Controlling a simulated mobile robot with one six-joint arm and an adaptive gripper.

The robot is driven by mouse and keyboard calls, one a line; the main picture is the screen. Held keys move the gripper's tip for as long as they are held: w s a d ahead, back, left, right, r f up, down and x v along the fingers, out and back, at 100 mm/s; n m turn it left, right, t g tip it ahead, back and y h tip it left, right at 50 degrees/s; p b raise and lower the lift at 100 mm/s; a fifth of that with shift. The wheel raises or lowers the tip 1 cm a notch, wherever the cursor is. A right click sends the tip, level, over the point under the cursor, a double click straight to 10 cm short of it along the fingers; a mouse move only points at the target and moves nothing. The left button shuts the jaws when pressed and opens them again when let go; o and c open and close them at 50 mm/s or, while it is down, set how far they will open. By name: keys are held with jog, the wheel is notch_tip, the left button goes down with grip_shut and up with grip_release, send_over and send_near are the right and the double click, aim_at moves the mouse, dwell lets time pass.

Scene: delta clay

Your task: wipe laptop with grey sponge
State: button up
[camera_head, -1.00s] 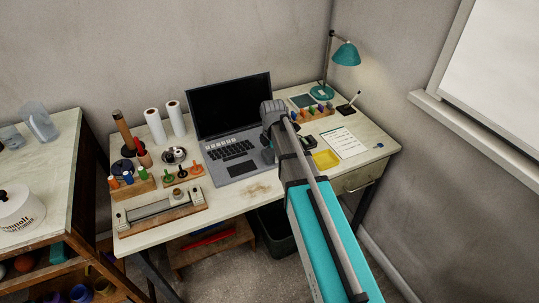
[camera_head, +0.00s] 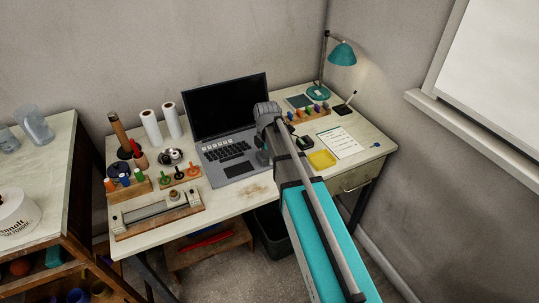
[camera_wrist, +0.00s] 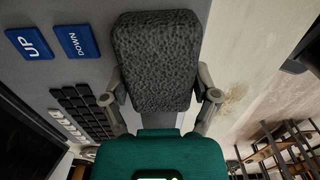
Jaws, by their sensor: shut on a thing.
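The laptop (camera_head: 233,168) stands open on the desk, its dark screen (camera_head: 226,107) facing forward. In the wrist view its grey deck (camera_wrist: 90,60) and black keys (camera_wrist: 85,112) fill the left side. My gripper (camera_wrist: 160,100) is shut on the grey sponge (camera_wrist: 157,62), a dark speckled block held between the two fingers. The sponge is over the right part of the laptop's deck; I cannot tell whether it touches. In the head view my arm covers the laptop's right edge, and the gripper's tip (camera_head: 262,157) is partly hidden.
A yellow tray (camera_head: 322,159), a paper sheet (camera_head: 340,142) and a teal lamp (camera_head: 342,53) are right of my arm. Wooden peg holders (camera_head: 180,177) and white rolls (camera_head: 151,127) stand left of the laptop. A brown stain (camera_head: 260,190) marks the bare desk front.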

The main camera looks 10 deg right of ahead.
jog(key=shift+s+a+r, duration=0.1)
jog(key=shift+s+a, duration=0.1)
jog(key=shift+a, duration=0.55)
jog(key=shift+s+a, duration=0.15)
jog(key=shift+a, duration=0.55)
jog(key=shift+r+p, duration=3)
jog(key=shift+p, duration=0.15)
jog(key=shift+r, duration=0.1)
jog(key=shift+r+p, duration=1.45)
jog(key=shift+p, duration=0.05)
jog(key=shift+f, duration=0.1)
